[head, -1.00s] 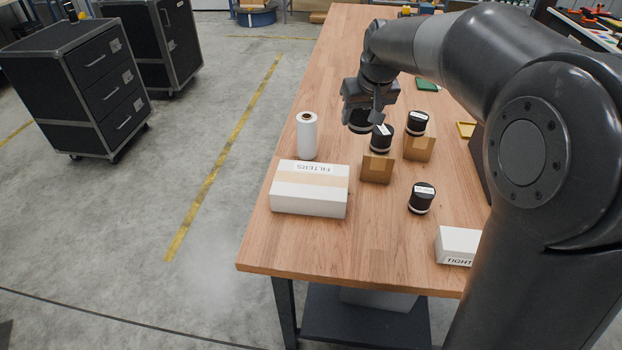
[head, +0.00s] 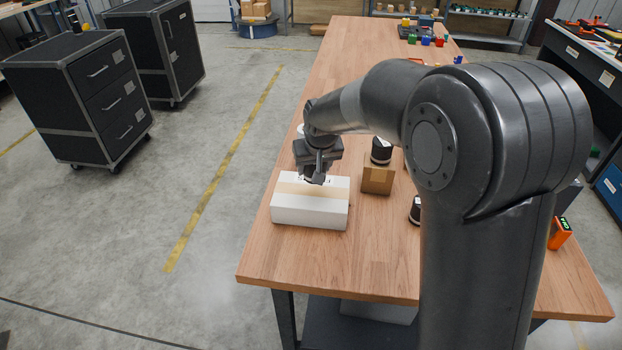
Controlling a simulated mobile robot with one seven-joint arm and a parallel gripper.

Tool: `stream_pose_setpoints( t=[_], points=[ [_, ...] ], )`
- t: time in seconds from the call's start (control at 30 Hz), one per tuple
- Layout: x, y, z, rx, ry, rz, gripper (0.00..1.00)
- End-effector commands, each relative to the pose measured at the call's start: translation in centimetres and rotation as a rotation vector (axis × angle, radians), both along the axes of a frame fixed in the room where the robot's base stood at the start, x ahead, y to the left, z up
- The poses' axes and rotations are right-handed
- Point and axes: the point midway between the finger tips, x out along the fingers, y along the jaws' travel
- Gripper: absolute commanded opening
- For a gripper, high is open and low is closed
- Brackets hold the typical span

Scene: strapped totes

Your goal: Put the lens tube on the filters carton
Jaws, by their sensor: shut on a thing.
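The white filters carton (head: 308,210), with a tan band across its top, lies on the near left part of the wooden table. My gripper (head: 317,172) is over the carton's far part and is shut on the lens tube (head: 313,180). Only a small dark bit of the tube shows below the jaws; the rest is hidden by the gripper. I cannot tell whether the tube touches the carton's top.
A similar dark tube (head: 381,151) stands on a small cardboard box (head: 377,181) right of the carton. Another dark tube (head: 415,211) is partly behind my arm. A white roll (head: 300,130) is mostly hidden behind my gripper. Bare table (head: 330,255) lies in front.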

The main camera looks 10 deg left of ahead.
Motion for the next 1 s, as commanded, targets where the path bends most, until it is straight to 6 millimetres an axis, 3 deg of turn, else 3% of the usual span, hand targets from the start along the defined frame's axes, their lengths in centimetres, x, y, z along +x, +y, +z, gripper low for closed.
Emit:
stream_pose_setpoints(
  t=[0.23, 0.47, 0.83, 0.87, 1.0],
  points=[
    [0.1, 0.9, -1.4, 0.0, 0.002, -0.001, 0.22],
    [0.1, 0.9, -4.4, -0.001, 0.001, -0.002, 0.22],
    [0.2, 0.9, -4.9, 0.0, 0.0, -0.002, 0.22],
    [0.1, 0.9, -4.9, -0.001, 0.001, -0.002, 0.56],
    [0.1, 0.9, -4.9, 0.0, 0.0, -0.002, 0.67]
  ],
)
